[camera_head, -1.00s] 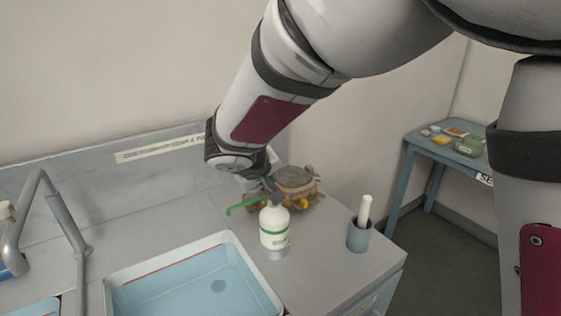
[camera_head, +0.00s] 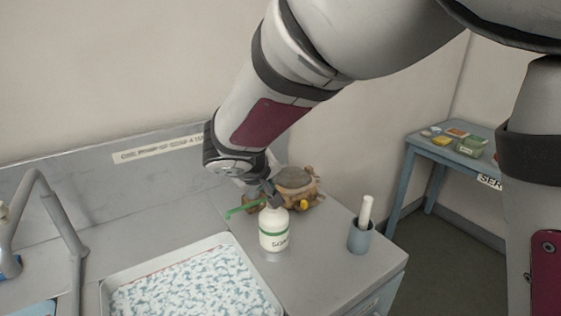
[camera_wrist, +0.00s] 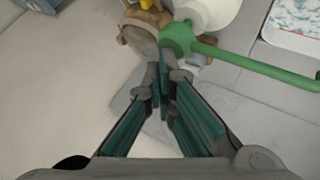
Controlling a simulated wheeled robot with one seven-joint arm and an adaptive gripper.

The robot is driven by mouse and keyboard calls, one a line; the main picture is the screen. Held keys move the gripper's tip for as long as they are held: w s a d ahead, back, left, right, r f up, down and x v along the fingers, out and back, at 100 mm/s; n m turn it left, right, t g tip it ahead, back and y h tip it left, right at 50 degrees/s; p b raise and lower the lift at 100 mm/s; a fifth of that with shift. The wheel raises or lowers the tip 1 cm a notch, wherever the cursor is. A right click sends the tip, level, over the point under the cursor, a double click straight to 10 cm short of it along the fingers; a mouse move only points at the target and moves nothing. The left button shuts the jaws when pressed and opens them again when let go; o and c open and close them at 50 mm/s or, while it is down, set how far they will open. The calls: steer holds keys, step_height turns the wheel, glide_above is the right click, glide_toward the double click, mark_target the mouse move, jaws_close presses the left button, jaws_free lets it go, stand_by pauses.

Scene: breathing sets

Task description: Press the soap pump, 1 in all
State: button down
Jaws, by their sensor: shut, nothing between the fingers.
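The soap bottle (camera_head: 273,241) is white with a green band and stands upright on the grey counter, right of the sink basin. Its green pump spout (camera_head: 241,209) points left over the counter. In the wrist view the green pump head (camera_wrist: 178,37) and white bottle (camera_wrist: 209,10) are near the top. My gripper (camera_head: 268,190) is directly over the bottle's top, and partly hides the pump head in the head view. In the wrist view its fingers (camera_wrist: 163,78) are shut and empty, close beside the pump head. I cannot tell whether they touch it.
A brown lumpy object (camera_head: 297,183) stands behind the bottle. A blue-grey cup (camera_head: 359,238) with a white stick stands to the right. A tap (camera_head: 62,215) is at the left. A blue side table (camera_head: 425,150) is farther back.

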steer(key=shift+f, duration=0.1)
stand_by(0.3)
steer(key=shift+r+p, duration=0.75)
steer(key=shift+r, duration=0.55)
steer(key=shift+r+p, duration=1.4)
steer(key=shift+r, duration=1.15)
